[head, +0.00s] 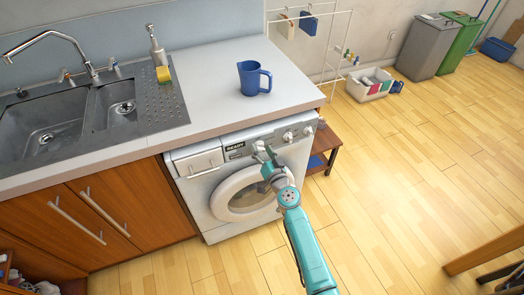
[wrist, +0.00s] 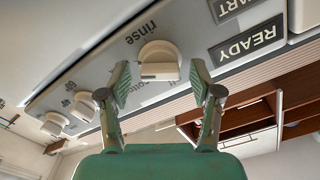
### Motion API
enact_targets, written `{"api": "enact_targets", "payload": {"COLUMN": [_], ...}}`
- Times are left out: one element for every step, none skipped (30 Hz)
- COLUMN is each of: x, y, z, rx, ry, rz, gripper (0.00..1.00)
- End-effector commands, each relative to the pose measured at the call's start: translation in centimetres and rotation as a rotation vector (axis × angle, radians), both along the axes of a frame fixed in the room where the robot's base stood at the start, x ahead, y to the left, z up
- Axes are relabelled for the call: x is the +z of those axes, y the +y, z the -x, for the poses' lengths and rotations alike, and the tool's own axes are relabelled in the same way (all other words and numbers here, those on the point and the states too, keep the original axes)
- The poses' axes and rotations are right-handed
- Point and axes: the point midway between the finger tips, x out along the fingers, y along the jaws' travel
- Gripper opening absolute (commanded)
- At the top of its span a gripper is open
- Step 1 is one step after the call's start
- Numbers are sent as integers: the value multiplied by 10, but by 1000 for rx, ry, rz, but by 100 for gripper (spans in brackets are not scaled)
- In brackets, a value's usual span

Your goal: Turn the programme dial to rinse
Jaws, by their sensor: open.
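The programme dial (wrist: 160,60) is a round white knob with a raised grip bar on the washing machine (head: 217,190) panel. In the wrist view, which is upside down, the word "rinse" is printed beside it; another label, seemingly "cotton", is partly hidden by a finger. My gripper (wrist: 160,80) is open, with one green-padded fingertip on each side of the dial. Gaps show between the pads and the knob.
Two more knobs (head: 288,136) (head: 308,130) sit farther right on the panel. A blue jug (head: 254,78) stands on the white worktop (head: 205,60) above. The round door (head: 225,205) is below my gripper. The wooden floor to the right is mostly clear.

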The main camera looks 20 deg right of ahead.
Motion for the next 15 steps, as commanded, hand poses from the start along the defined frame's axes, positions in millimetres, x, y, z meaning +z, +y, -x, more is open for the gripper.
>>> {"api": "enact_targets", "payload": {"x": [0, 0, 0, 0, 0, 0, 0, 0, 0, 0, 0, 0, 0, 0, 0], "y": [0, 0, 0, 0, 0, 0, 0, 0, 0, 0, 0, 0, 0, 0, 0], "z": [-1, -1, -1, -1, -1, 0, 0, 0, 0, -1, 0, 0, 0, 0, 0], "rx": [0, 0, 0, 0, 0, 0, 0, 0, 0, 0, 0, 0, 0, 0, 0], "ry": [0, 0, 1, 1, 0, 0, 0, 0, 0, 0, 0, 0, 0, 0, 0], "rz": [0, 0, 0, 0, 0, 0, 0, 0, 0, 0, 0, 0, 0, 0, -1], "gripper": [65, 65, 65, 65, 65, 65, 65, 60, 50, 42, 35, 25, 17, 10, 5]}}
